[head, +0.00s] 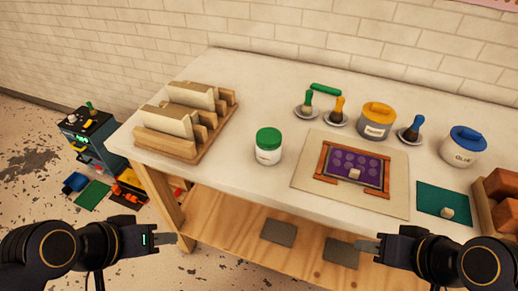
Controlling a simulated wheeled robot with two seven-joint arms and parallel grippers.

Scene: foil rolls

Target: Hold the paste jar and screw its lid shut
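A white jar with a green lid (268,146) stands upright on the white worktop, left of the middle. The lid sits on top of the jar; whether it is tight cannot be told. Its label is too small to read surely, so I cannot confirm that it is the paste jar. My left gripper (190,243) is low at the left, in front of the table and apart from the jar. My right gripper (360,245) is low at the right, also in front of the table edge. Both seem empty; their finger gaps are not clear.
A wooden rack (190,120) stands left of the jar. A mat (395,190) with a framed purple panel lies to its right. A yellow-lidded jar (376,118), a blue-lidded jar (462,145) and brushes on saucers stand behind. Worktop around the green-lidded jar is clear.

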